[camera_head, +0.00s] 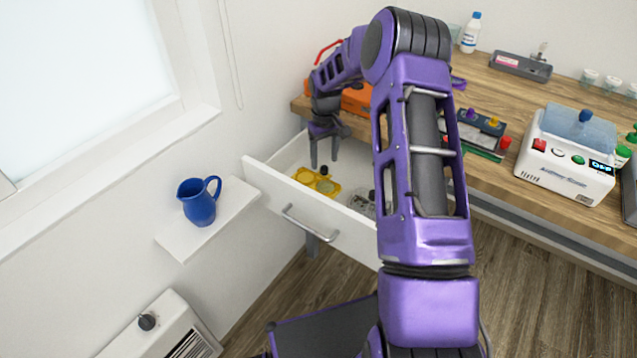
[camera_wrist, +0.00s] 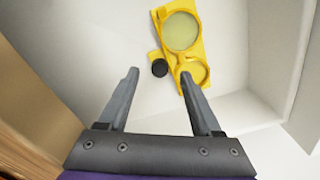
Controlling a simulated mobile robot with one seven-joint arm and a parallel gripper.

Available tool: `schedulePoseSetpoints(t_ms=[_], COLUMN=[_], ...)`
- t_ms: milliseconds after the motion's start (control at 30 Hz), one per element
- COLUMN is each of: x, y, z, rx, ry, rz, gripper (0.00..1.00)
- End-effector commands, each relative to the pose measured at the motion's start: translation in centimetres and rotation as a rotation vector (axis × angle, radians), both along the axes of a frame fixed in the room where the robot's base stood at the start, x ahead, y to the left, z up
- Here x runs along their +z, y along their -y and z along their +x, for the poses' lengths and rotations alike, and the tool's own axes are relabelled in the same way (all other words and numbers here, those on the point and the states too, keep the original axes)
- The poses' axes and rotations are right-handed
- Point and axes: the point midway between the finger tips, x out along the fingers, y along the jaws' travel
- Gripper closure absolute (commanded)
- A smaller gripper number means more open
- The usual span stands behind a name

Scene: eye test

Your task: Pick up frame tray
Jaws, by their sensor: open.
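A yellow frame tray (camera_head: 315,181) with round lens-like openings lies flat in the open white drawer; it also shows in the wrist view (camera_wrist: 165,49), at the upper right. A small black round piece (camera_head: 324,171) sits beside it, also seen in the wrist view (camera_wrist: 159,68). My gripper (camera_head: 324,166) points down into the drawer, over the area just behind the tray. In the wrist view my gripper (camera_wrist: 158,76) is open and empty, with its right fingertip overlapping the tray's lower end in the picture. I cannot tell whether they touch.
The drawer (camera_head: 322,220) has raised walls around the tray; a grey-clear item (camera_head: 362,202) lies further right in it. The wooden bench (camera_head: 480,88) stands above, holding an orange box (camera_head: 357,100) and a white device (camera_head: 564,160). A blue jug (camera_head: 198,203) stands on a shelf at left.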

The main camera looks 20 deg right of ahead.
Motion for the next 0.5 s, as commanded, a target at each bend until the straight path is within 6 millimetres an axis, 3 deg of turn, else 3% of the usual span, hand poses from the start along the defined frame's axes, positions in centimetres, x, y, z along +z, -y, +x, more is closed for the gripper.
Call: schedulePoseSetpoints(t_ms=[133,400,500], x=[-2.4,-2.8,-2.8], y=[0.0,0.0,0.0], z=[0.1,0.1,0.1], rx=[-0.002,-0.001,-0.001], ry=[-0.001,0.001,0.001], rz=[0.001,0.000,0.000], gripper=[0.34,0.34,0.53])
